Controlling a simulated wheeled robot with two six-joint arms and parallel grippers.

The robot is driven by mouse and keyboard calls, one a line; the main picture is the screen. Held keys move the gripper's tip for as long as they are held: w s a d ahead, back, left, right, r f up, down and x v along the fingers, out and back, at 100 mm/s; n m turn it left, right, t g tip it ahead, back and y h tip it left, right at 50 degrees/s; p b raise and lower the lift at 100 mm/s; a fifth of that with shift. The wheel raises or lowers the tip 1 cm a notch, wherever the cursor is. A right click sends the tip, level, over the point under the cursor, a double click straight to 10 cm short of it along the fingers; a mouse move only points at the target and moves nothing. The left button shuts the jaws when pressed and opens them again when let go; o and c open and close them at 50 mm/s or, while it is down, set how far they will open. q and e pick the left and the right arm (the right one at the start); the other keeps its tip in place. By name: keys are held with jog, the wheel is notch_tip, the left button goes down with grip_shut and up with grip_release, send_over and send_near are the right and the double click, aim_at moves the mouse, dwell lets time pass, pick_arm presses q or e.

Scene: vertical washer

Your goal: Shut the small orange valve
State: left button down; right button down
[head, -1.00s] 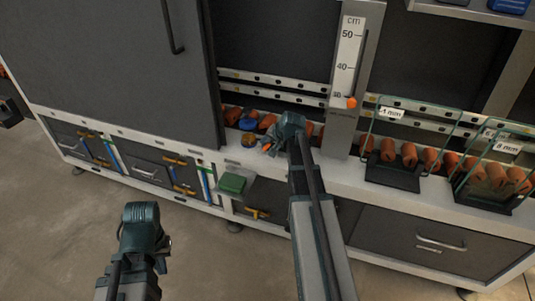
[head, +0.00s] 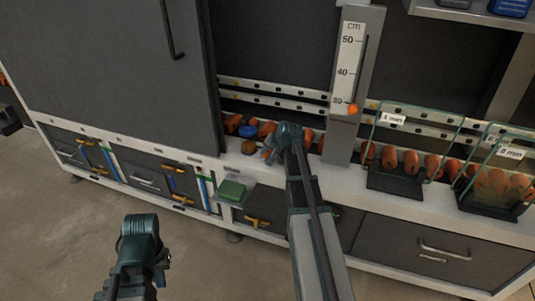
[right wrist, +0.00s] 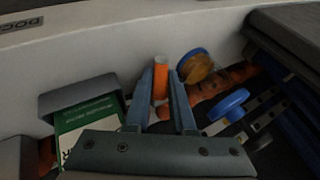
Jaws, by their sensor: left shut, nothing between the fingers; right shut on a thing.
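My right gripper (head: 272,152) reaches the white ledge of the washer cabinet. In the right wrist view its two fingers (right wrist: 161,92) are closed on a small orange piece (right wrist: 160,77), which looks like the small orange valve's handle. The orange piece stands up between the fingertips. In the head view my gripper hides it. My left gripper (head: 145,238) is shut and empty, low at the left above the floor, away from the cabinet.
A blue knob (head: 247,130) and a brownish round knob (head: 248,147) sit just left of my right gripper. A green box (head: 231,191) is below on a small shelf. Glass-fronted stands (head: 393,178) are to the right. Floor at the left is free.

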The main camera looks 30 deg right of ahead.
jog(key=shift+w+a+r+g+p, duration=0.1)
jog(key=shift+w+r+g+p, duration=0.15)
jog(key=shift+p, duration=0.3)
jog(key=shift+w+a+g+h+p, duration=0.15)
jog(key=shift+g+h+p, duration=0.4)
jog(key=shift+h, duration=0.05)
jog(key=shift+w+a+n+g+h+p, duration=0.2)
jog(key=shift+n+g+h+p, duration=0.2)
jog(key=shift+g+h, duration=0.25)
jog(key=shift+w+a+g+h, duration=0.1)
jog(key=shift+g+h, duration=0.25)
jog(key=shift+g, duration=0.3)
jog(key=c, duration=0.8)
grip_release()
jog(key=shift+o, duration=0.2)
